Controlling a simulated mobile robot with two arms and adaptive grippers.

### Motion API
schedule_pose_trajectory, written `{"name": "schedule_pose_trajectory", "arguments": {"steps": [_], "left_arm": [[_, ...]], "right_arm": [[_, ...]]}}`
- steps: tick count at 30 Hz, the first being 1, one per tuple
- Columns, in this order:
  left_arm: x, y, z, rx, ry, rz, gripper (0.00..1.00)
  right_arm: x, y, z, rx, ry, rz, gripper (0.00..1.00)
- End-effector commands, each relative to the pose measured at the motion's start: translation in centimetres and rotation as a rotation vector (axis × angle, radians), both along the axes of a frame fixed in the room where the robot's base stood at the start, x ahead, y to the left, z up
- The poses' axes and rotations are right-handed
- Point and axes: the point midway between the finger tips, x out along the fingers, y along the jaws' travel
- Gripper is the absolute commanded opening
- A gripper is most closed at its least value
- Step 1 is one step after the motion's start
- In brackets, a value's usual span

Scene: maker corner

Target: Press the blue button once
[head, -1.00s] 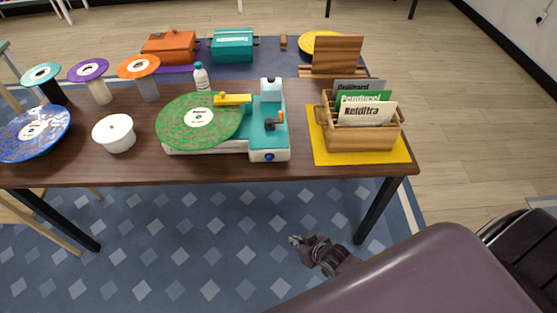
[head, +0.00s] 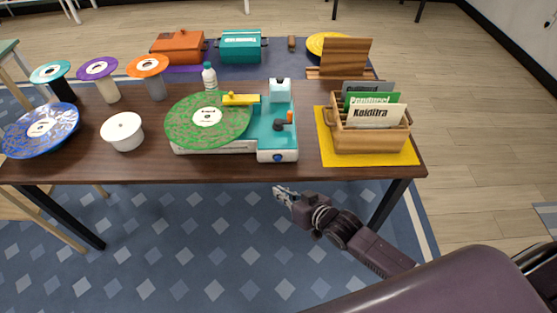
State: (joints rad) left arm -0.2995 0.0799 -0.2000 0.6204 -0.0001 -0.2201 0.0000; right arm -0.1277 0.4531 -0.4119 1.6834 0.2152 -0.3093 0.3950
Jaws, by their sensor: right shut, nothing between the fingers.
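The blue button (head: 278,156) is a small round knob on the front face of the teal and white record player (head: 273,118), near the table's front edge. A green speckled record (head: 207,121) lies on the player's left part. My right gripper (head: 280,192) is shut and empty, in front of the table and below its top in the picture, just under the button and apart from it. Its arm comes in from the lower right. My left gripper is not in view.
A wooden crate (head: 340,140) of sleeves stands on a yellow mat (head: 410,157) to the right. A white pot (head: 123,132), a blue record (head: 38,131) and several disc-topped stands are at the left. A bottle (head: 210,78) stands behind the player. Floor before the table is clear.

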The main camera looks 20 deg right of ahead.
Motion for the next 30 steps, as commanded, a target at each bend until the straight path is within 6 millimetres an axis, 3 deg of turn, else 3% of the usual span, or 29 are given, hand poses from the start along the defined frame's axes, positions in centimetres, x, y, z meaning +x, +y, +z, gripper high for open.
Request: {"name": "schedule_pose_trajectory", "arguments": {"steps": [7, 17, 24, 30], "left_arm": [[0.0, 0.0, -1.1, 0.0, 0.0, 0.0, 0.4], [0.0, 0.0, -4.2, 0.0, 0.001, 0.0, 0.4], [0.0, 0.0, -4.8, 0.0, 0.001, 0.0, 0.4], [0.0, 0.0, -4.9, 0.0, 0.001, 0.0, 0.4]], "right_arm": [[1.3, -0.4, -0.3, -0.002, -0.002, 0.0, 0.0], [5.8, -1.7, -0.4, -0.003, -0.003, -0.001, 0.0], [7.9, -2.3, -0.2, -0.001, 0.0, 0.0, 0.0], [8.4, -2.5, -0.1, -0.002, 0.001, 0.0, 0.0]]}}
